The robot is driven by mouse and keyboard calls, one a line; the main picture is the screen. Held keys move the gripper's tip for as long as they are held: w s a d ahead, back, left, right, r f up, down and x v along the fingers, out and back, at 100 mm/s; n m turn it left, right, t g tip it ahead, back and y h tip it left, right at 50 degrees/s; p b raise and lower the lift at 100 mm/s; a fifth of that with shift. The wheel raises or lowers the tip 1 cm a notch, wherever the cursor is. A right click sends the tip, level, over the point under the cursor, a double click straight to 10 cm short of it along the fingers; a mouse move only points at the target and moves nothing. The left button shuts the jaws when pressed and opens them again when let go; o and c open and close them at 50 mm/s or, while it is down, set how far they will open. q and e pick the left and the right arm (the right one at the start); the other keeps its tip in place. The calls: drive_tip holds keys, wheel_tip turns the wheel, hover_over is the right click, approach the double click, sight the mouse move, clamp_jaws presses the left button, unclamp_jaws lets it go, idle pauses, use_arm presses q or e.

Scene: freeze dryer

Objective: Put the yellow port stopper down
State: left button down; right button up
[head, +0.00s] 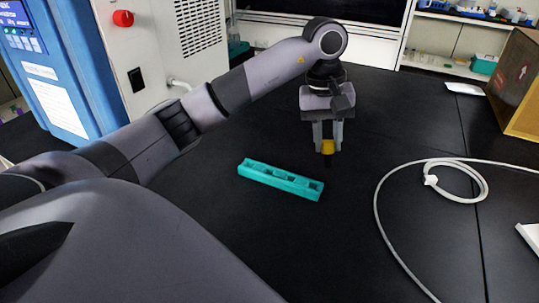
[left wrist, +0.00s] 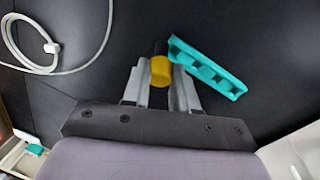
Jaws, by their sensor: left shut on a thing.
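The yellow port stopper (head: 328,147) is held between the fingertips of my left gripper (head: 328,142), with its dark end pointing down. It also shows in the left wrist view (left wrist: 160,71) between the two grey fingers (left wrist: 158,82). My left gripper is shut on it over the black bench top. I cannot tell whether the stopper's lower end touches the bench. A teal rack (head: 280,179) with several slots lies on the bench to the left and nearer in the head view. It also shows beside the stopper in the left wrist view (left wrist: 207,70). My right gripper is not in view.
A white hose (head: 377,200) with a coiled end lies on the bench to the right. A blue and white machine (head: 62,75) stands at the back left. A cardboard box (head: 518,90) stands at the right.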

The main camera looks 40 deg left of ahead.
use_arm(q)
drive_tip(key=a+r+m+t+y, duration=0.2)
drive_tip(key=a+r, duration=0.1)
drive_tip(key=a, duration=0.3)
wheel_tip(320, 180, up, 5)
drive_tip(key=m+t+y+b, duration=0.1)
drive_tip(key=m+t+b, duration=0.1)
hover_over(271, 169)
drive_tip(key=s, duration=0.2)
drive_tip(key=shift+w+d+f+b, duration=0.1)
drive_tip(key=shift+f+b, duration=0.2)
drive_tip(key=shift+f, duration=2.9)
drive_tip(key=shift+s+d+f+b, duration=0.15)
drive_tip(key=shift+f+b, duration=0.15)
drive_tip(key=shift+f, duration=2.95)
drive_tip(key=shift+w+d+f+b, duration=0.15)
drive_tip(key=shift+f+b, duration=0.15)
drive_tip(key=shift+f, duration=2.9)
drive_tip(key=shift+f, duration=0.15)
drive_tip(key=c, duration=0.9)
unclamp_jaws()
